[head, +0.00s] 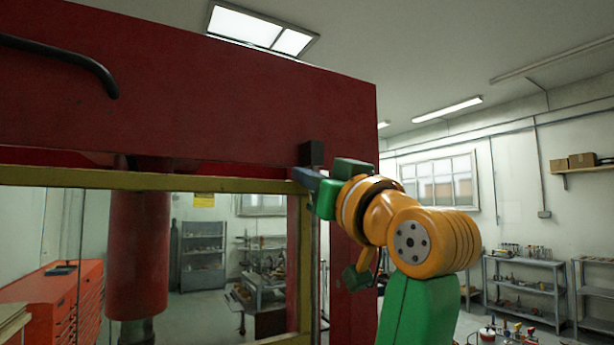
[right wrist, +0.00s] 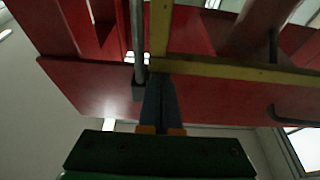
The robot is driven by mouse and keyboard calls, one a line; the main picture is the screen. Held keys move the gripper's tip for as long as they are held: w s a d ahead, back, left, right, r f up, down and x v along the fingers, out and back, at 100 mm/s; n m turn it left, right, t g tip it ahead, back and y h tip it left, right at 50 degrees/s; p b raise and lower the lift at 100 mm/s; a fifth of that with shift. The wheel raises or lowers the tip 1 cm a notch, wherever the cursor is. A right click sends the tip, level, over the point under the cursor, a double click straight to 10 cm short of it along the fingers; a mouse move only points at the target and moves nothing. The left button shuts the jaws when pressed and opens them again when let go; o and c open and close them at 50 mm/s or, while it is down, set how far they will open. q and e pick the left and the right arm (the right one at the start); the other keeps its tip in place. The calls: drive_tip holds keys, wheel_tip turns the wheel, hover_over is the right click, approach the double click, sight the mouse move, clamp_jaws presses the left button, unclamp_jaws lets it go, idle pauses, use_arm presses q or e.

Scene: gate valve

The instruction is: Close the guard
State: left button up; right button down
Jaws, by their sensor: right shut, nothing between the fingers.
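The guard (head: 150,182) is a yellow frame with a see-through panel on the red press (head: 220,100). Its top bar lies across the lower edge of the red top beam, and part of a lower bar shows at the bottom of the head view. My right gripper (head: 300,175) is shut and empty at the guard's upper right corner. In the right wrist view the closed fingers (right wrist: 158,85) reach to the corner where the guard's yellow bars (right wrist: 235,69) meet. I cannot tell whether they touch. My left gripper is out of view.
A dark block (head: 311,153) sits on the press just above my fingers. A grey rod (right wrist: 138,45) runs beside the guard's upright. A dark handle (head: 75,55) curves at upper left. An orange tool cabinet (head: 55,300) and shelves (head: 520,280) stand farther back.

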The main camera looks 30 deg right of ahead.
wheel_tip(320, 180, down, 26)
drive_tip(key=b, duration=2.4)
drive_tip(key=shift+s+r+b, duration=0.2)
drive_tip(key=shift+b, duration=0.15)
